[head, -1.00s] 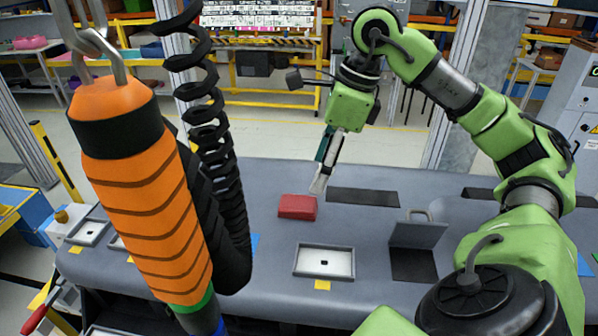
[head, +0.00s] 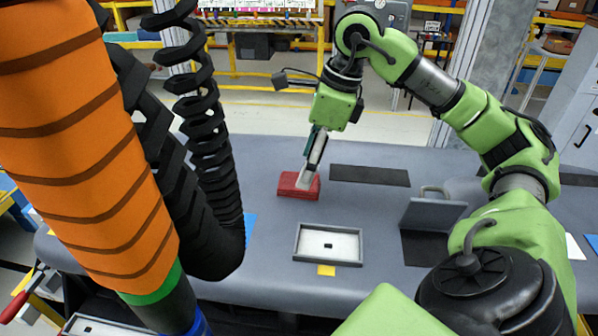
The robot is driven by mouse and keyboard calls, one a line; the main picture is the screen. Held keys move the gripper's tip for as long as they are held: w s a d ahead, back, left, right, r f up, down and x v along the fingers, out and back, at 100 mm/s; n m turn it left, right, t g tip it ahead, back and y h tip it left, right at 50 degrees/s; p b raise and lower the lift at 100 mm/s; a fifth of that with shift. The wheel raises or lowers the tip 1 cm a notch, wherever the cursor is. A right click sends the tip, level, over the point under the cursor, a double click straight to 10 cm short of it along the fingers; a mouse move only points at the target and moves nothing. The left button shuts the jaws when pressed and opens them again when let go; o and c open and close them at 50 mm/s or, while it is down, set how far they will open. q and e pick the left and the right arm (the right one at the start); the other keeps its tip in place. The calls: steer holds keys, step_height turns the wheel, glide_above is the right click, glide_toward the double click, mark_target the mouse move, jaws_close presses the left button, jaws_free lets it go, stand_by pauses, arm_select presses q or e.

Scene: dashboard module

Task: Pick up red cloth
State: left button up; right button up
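The red cloth (head: 290,187) is a small folded block lying on the grey dashboard surface (head: 262,265), behind a framed white tray. My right gripper (head: 306,180) comes down from above, tilted, with its fingertips at the right part of the cloth. The fingers overlap the cloth in the head view. Whether they touch or grip it I cannot tell, and the gap between them is not clear. My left gripper is not in view.
A large orange hanging tool (head: 85,160) with a black coiled hose (head: 208,130) fills the left side. The framed tray (head: 328,245) lies in front of the cloth. A grey hinged plate (head: 432,214) stands to the right. A dark flat panel (head: 369,176) lies right of the cloth.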

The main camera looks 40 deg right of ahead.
steer(key=b+x, duration=0.2)
steer(key=x, duration=0.2)
steer(key=shift+a, duration=0.15)
steer(key=shift+w+f, duration=0.2)
steer(key=shift+f, duration=0.05)
steer(key=shift+w, duration=0.1)
steer(key=shift+r, duration=0.1)
steer(key=shift+f+b, duration=0.3)
steer(key=c, duration=1.1)
